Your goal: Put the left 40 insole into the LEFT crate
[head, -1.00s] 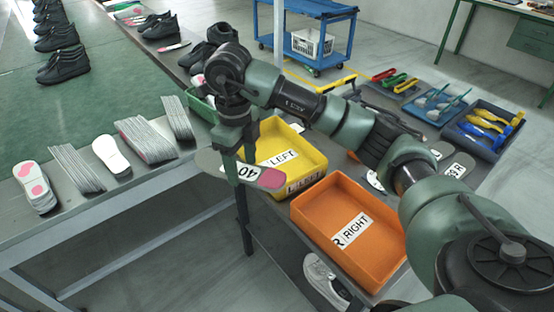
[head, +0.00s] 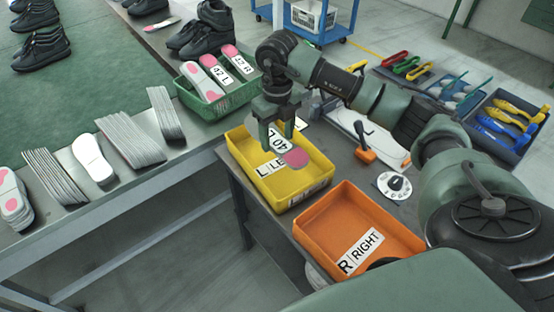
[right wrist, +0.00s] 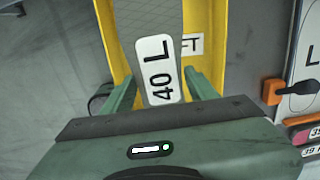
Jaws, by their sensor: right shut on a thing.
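The 40 L insole (head: 297,158) is grey with a pink end and a white label. In the head view it hangs over the yellow LEFT crate (head: 314,178), covering part of the crate's label. My right gripper (head: 277,138) is shut on it above the crate. In the right wrist view the insole (right wrist: 150,20) lies between the two green fingers (right wrist: 160,88), its label reading 40 L, with the yellow crate (right wrist: 222,45) behind it. How far the insole is above the crate's floor is hard to tell. My left gripper is not in view.
The orange RIGHT crate (head: 338,212) stands in front and right of the yellow one. A green crate (head: 213,125) with labelled insoles stands behind left. Several insole stacks (head: 130,138) line the left table.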

